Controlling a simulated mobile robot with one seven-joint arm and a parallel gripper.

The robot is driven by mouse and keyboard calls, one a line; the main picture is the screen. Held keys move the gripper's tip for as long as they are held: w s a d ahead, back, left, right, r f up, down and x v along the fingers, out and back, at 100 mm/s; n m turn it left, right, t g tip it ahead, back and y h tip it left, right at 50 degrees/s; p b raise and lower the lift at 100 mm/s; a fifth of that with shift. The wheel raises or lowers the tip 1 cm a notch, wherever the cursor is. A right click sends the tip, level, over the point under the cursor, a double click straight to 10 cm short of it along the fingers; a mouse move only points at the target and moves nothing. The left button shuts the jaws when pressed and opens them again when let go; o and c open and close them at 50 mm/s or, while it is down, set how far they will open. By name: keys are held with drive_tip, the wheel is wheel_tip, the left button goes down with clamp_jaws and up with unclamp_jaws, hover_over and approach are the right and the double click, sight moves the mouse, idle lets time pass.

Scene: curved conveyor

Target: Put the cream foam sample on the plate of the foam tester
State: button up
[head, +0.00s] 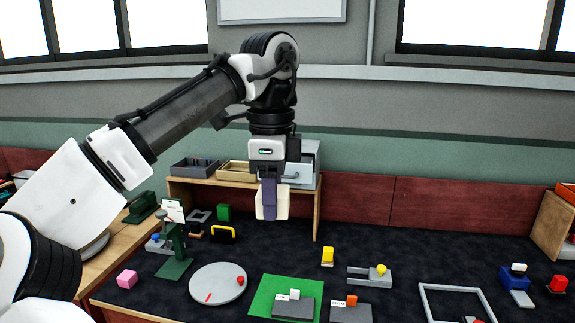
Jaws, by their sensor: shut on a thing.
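My gripper (269,197) hangs high above the back of the dark table, pointing down. It is shut on a cream block, which looks like the cream foam sample (283,208); a purple finger covers the middle of its front. The block is clear of the table. A green stand with a flat base (173,269), a column and a white card with a red mark (173,210) stands lower left of my gripper. It may be the foam tester, but I cannot tell for sure. Its plate is not clearly made out.
A green mat (263,297) bears a grey block. A yellow block (327,256) stands right of it. A wooden shelf (313,215) with trays is behind my gripper.

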drive_tip(key=w+a+f+n, duration=0.2)
drive_tip(key=w+f+n, duration=0.1)
drive_tip(key=f, duration=0.7)
drive_tip(key=w+a+f+n, duration=0.2)
drive_tip(key=w+f+n, duration=0.15)
drive_tip(key=f, duration=0.55)
drive_tip(key=w+a+f+n, duration=0.2)
drive_tip(key=w+f+n, duration=0.15)
drive_tip(key=f, duration=0.65)
drive_tip(key=s+d+f+n, duration=0.1)
drive_tip(key=d+f+n, duration=0.15)
drive_tip(key=f, duration=0.55)
drive_tip(key=s+d+f+n, duration=0.1)
drive_tip(key=d+f, duration=0.2)
drive_tip(key=f, duration=0.5)
drive_tip(key=s+d+f+n, duration=0.1)
drive_tip(key=d+f+n, duration=0.15)
drive_tip(key=f, duration=0.65)
drive_tip(key=s+f+n+b, duration=0.1)
drive_tip(key=s+f+b, duration=0.1)
drive_tip(key=f, duration=0.7)
drive_tip(key=s+f+n+b, duration=0.1)
drive_tip(key=s+f+b, duration=0.2)
drive_tip(key=f, duration=0.7)
drive_tip(key=shift+s+d+n, duration=0.3)
drive_tip(key=shift+s+n, duration=0.1)
drive_tip(key=shift+s, duration=0.7)
drive_tip(key=shift+a, duration=0.25)
